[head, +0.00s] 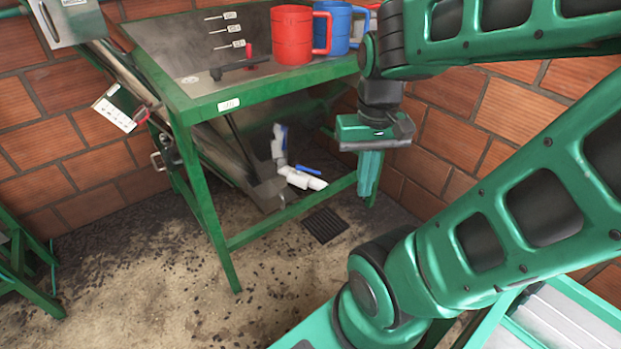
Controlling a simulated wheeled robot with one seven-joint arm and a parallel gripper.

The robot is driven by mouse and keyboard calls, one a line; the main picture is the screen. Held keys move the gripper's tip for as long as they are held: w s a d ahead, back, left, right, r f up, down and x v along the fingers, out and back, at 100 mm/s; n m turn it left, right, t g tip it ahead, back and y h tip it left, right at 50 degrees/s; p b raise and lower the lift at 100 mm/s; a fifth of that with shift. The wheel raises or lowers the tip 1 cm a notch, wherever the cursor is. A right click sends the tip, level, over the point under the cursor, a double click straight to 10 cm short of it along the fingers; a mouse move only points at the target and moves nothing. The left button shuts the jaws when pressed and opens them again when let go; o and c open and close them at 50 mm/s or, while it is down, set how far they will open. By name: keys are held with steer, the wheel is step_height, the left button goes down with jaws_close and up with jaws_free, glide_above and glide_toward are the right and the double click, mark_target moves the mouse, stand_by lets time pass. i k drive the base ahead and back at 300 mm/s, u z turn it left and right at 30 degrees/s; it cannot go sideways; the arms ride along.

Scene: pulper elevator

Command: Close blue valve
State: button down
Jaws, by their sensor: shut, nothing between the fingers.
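White pipework with blue valve handles sits low under the green-framed metal table. One blue handle (308,171) lies slanted above a white pipe piece (302,181). Another blue handle (279,138) stands nearly upright on a white pipe to the left of it. I cannot tell which of the two the task means. My gripper (366,192) points down in front of the table's right side, to the right of the pipework and apart from it. Its fingers are together and hold nothing.
The table (215,108) carries a red mug (292,36), a blue mug (336,24) and a black-and-red lever (238,65). Its front leg (212,220) and lower bar (290,212) border the pipework. A floor drain (325,225) lies below. Brick walls (90,125) stand behind.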

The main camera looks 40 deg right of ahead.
mark_target(299, 167)
steer(key=k, duration=1.45)
steer(key=z, duration=0.65)
steer(key=i, duration=2)
